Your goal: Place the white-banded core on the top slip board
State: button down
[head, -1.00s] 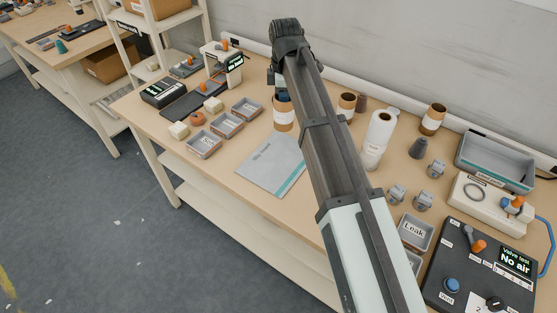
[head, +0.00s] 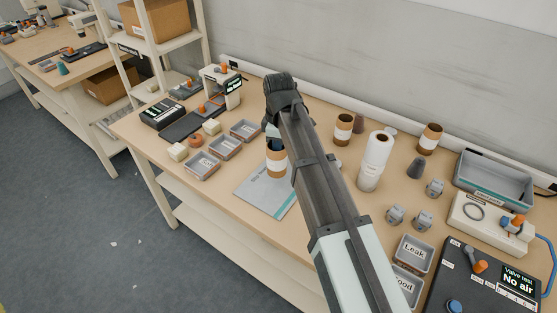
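The white-banded core (head: 276,158) is a brown tube with a white band around its middle. It is upright over the far part of the slip board (head: 254,200), a pale grey sheet with a teal stripe. I cannot tell whether its base touches the board. My gripper (head: 274,142) points down at the top of this core and appears shut on it; the fingertips are mostly hidden. My arm covers the area right of the board. Two similar banded cores stand at the back, one left (head: 343,129) and one right (head: 430,139).
Several small grey trays (head: 203,166) lie left of the board. A black valve-test panel (head: 480,281) and a grey bin (head: 494,180) are at the right.

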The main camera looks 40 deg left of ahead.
jog(key=shift+f, duration=2.3)
jog(key=shift+f, duration=0.2)
jog(key=c, duration=1.2)
grip_release()
notch_tip(320, 180, up, 12)
jog(key=shift+r, duration=0.2)
